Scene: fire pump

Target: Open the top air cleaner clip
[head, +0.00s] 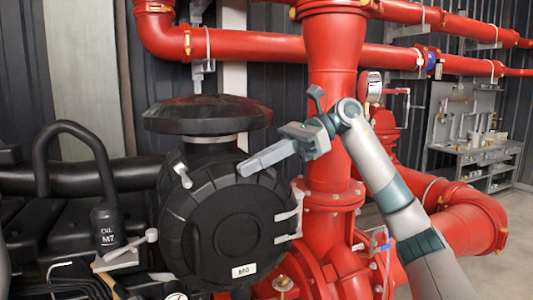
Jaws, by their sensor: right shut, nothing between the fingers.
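The air cleaner (222,235) is a round black housing in the middle of the head view, with a label reading M6. A pale metal clip (182,175) sits at its upper left rim. Another pale clip (287,215) is on its right side. My right gripper (243,169) reaches in from the right. Its fingers are shut and empty, with the tips over the upper right rim of the housing. Whether they touch it, I cannot tell. Any clip behind the fingers is hidden. My left gripper is not in view.
Red pipes (335,60) rise just behind my right gripper and run across the top. A black cap (210,115) stands above the housing. A black oil filler tube (103,215) and a grey lever (125,250) are at left. Grey shelving (480,155) stands far right.

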